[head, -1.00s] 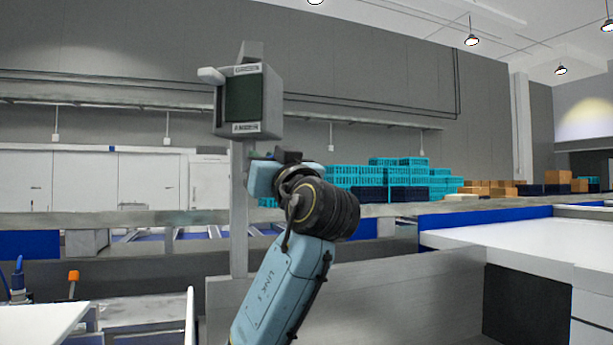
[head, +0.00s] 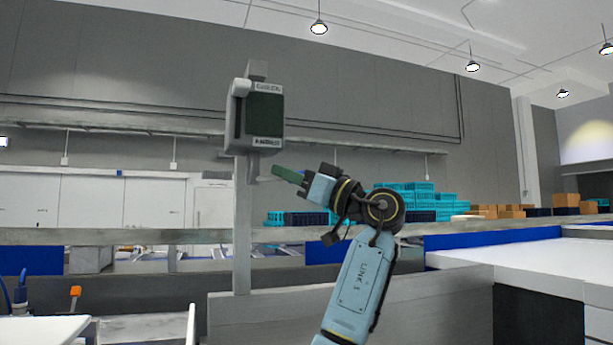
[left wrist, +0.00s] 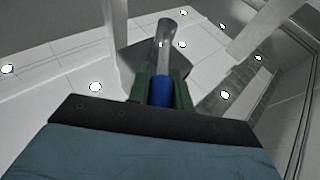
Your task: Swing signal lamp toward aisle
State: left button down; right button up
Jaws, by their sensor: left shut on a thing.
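The signal lamp (head: 264,114) is a grey box with a dark green panel and labels above and below it. It sits atop a grey post (head: 242,225), and a light knob sticks out at its upper left. My left gripper (head: 276,171) is just below and right of the lamp, with green fingers. In the left wrist view, the fingers (left wrist: 160,90) are shut on the blue part of a handle (left wrist: 161,92), with a grey rod reaching beyond. It appears to be the lamp's handle; its joint is unclear. My right gripper is not in view.
A long grey rail (head: 130,236) runs behind the post. Teal crates (head: 408,197) and brown boxes (head: 565,204) are stacked at the back right. A white table (head: 530,250) stands at right. Space around the lamp's upper part is clear.

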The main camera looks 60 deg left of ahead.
pick_arm(q)
jog(key=shift+s+r, duration=0.1)
jog(key=shift+r, duration=0.1)
jog(key=c, duration=1.5)
grip_release()
jog(key=shift+a, duration=0.1)
jog(key=shift+c, duration=0.2)
jog(key=shift+o, duration=1.4)
jog(key=shift+f, duration=0.1)
jog(key=shift+f, duration=0.1)
jog(key=b+v, duration=0.1)
jog(key=v, duration=1.2)
jog(key=shift+w+b, duration=0.3)
jog(key=shift+b, duration=0.1)
